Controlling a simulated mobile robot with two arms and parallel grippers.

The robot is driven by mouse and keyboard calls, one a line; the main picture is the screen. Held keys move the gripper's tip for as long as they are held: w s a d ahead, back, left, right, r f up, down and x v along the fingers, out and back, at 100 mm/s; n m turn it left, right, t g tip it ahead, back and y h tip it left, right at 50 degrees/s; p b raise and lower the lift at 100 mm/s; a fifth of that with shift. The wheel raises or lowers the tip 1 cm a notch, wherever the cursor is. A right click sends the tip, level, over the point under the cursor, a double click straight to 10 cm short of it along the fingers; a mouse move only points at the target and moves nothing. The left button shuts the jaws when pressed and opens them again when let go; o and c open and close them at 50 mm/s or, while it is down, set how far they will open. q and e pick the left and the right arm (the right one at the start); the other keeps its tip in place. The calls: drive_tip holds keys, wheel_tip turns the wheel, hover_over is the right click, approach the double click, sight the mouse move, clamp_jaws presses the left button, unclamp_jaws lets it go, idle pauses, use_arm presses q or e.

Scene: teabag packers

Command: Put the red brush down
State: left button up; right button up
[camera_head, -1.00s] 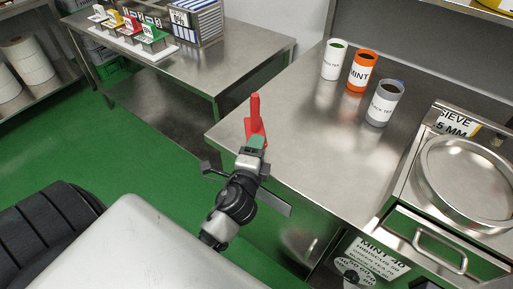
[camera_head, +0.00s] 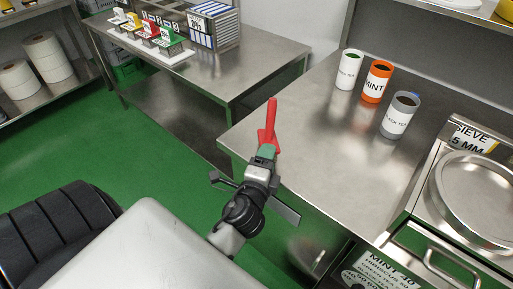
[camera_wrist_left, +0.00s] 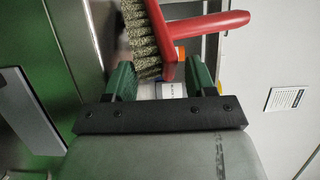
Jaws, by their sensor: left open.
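The red brush (camera_head: 269,126) shows just beyond my left gripper (camera_head: 266,152), over the near left corner of the steel worktop (camera_head: 330,150). In the left wrist view the brush (camera_wrist_left: 210,25) has a red handle pointing right and pale bristles. Its bristle end lies across the gap between the green fingers of my left gripper (camera_wrist_left: 160,80). The fingers stand apart, so the gripper is open. I cannot tell whether the brush touches the fingers or rests on the worktop. My right gripper is not in view.
A white cup (camera_head: 349,70), an orange cup (camera_head: 377,82) and a grey cup (camera_head: 400,115) stand at the worktop's back. A round sieve (camera_head: 480,195) is at the right. A second steel table (camera_head: 250,70) holds boxes. The worktop's middle is clear.

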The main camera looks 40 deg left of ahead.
use_arm(q)
drive_tip(key=b+v, duration=0.3)
drive_tip(key=v, duration=0.7)
drive_tip(key=shift+s+d, duration=0.15)
drive_tip(key=shift+s, duration=0.15)
drive_tip(key=shift+o, duration=0.2)
drive_tip(key=o, duration=0.8)
